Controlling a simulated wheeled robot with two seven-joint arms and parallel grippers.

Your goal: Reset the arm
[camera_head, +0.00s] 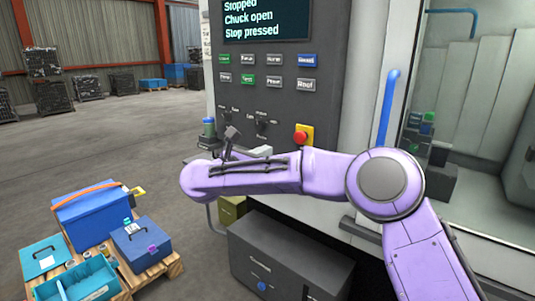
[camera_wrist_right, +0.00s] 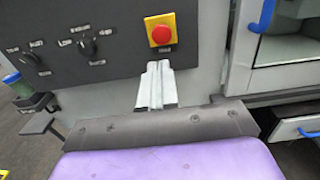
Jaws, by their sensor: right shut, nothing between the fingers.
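My right arm, purple, crosses the head view in front of the machine's control panel (camera_head: 266,100). The red button also shows in the head view (camera_head: 300,137), right of the gripper. My left gripper is not in view.
The panel's screen (camera_head: 266,18) reads "Stopped", "Chuck open", "Stop pressed". A blue door handle (camera_head: 388,107) stands right of the panel. A dark drawer cabinet (camera_head: 285,257) is below. Toolboxes (camera_head: 92,215) sit on a pallet at lower left.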

